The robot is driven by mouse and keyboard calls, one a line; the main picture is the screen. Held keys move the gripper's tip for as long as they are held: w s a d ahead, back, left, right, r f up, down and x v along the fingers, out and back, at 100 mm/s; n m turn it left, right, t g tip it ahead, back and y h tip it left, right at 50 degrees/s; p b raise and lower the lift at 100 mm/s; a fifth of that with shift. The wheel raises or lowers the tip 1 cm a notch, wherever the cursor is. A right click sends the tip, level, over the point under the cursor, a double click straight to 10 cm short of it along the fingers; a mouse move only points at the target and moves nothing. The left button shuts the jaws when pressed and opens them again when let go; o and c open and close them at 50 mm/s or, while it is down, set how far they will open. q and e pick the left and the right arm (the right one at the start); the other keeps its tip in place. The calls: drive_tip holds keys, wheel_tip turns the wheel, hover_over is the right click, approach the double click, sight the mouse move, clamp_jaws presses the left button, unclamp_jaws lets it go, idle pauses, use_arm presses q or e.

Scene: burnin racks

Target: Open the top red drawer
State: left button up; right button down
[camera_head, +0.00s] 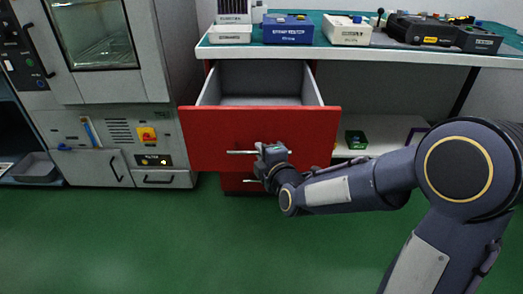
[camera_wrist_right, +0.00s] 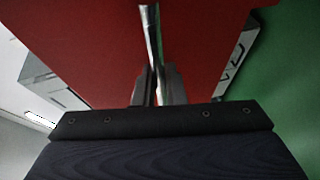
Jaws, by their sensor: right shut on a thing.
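The top red drawer (camera_head: 215,133) stands pulled out from under the bench, and its grey inside shows empty in the head view. Its silver bar handle (camera_head: 238,152) runs across the front. My right gripper (camera_head: 271,153) is shut on that handle, near the middle of the drawer front. In the right wrist view, the gripper fingers (camera_wrist_right: 157,88) close around the handle bar (camera_wrist_right: 150,32), with the red front (camera_wrist_right: 90,45) behind. My left gripper is not in view.
A lower red drawer (camera_head: 234,184) with its own handle sits beneath. A grey oven cabinet (camera_head: 130,80) stands at the left. The bench top (camera_head: 350,54) holds several boxes and a black case (camera_head: 425,29). The green floor (camera_head: 150,240) in front is clear.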

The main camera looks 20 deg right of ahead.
drive_tip(key=c, duration=1.5)
unclamp_jaws()
drive_tip(key=p+v, duration=0.2)
drive_tip(key=v, duration=0.5)
drive_tip(key=shift+s, duration=0.4)
